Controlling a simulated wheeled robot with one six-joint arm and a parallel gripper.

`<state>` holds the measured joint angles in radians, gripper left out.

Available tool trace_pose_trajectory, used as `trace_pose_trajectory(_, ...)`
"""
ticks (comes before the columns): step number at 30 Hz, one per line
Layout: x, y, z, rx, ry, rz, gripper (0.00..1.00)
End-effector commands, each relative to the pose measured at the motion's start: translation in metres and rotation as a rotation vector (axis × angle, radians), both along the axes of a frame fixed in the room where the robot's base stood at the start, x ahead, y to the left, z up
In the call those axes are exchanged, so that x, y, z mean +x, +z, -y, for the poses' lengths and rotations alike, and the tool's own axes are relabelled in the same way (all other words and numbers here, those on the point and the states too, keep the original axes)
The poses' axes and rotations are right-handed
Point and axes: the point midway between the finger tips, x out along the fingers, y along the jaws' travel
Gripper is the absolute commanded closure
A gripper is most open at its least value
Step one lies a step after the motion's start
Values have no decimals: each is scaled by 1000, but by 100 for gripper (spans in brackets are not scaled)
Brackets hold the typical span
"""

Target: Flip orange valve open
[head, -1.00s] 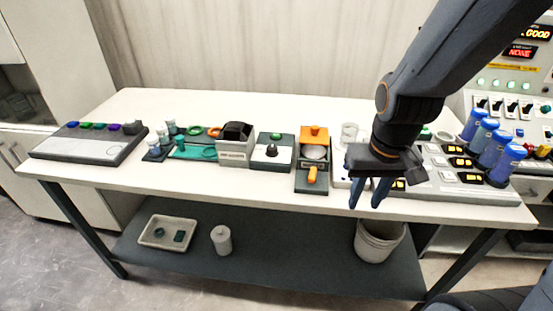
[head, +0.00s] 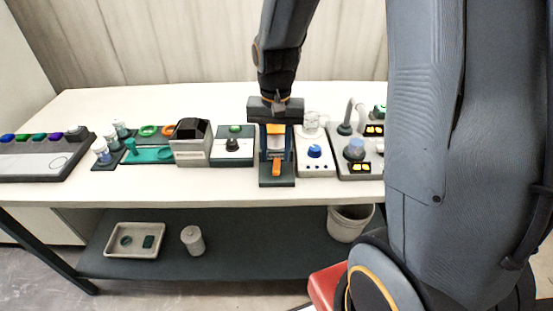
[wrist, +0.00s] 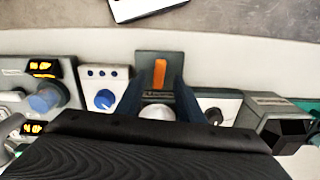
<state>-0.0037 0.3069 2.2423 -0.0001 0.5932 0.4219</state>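The orange valve handle (head: 277,167) is a small upright bar on the front of a dark valve unit (head: 277,182) on the white table. It also shows in the wrist view (wrist: 160,73), lined up along the unit. My gripper (head: 276,157) hangs over this unit with its two blue fingers apart, one on each side. In the wrist view my gripper (wrist: 158,88) is open and empty, with the handle just beyond the fingertips. I cannot tell whether a finger touches the unit. My gripper hides much of the unit's back part, where some orange shows.
A white unit with a blue knob (head: 314,151) stands close on the right. A unit with a black knob (head: 232,145) stands close on the left, then a grey box (head: 192,152). The table's front strip (head: 190,186) is clear.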

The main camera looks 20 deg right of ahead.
Motion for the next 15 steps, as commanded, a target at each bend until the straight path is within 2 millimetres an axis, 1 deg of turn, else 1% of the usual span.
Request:
trace_pose_trajectory(1, -2, -8, 0, 0, 0, -5, 66)
trace_pose_trajectory(3, -2, -17, 1, 0, -1, -4, 66)
trace_pose_trajectory(6, -1, -27, 1, 0, -1, -2, 66)
trace_pose_trajectory(10, -1, -34, 1, 0, -1, 0, 66)
trace_pose_trajectory(15, -1, -37, 1, 0, -1, 0, 66)
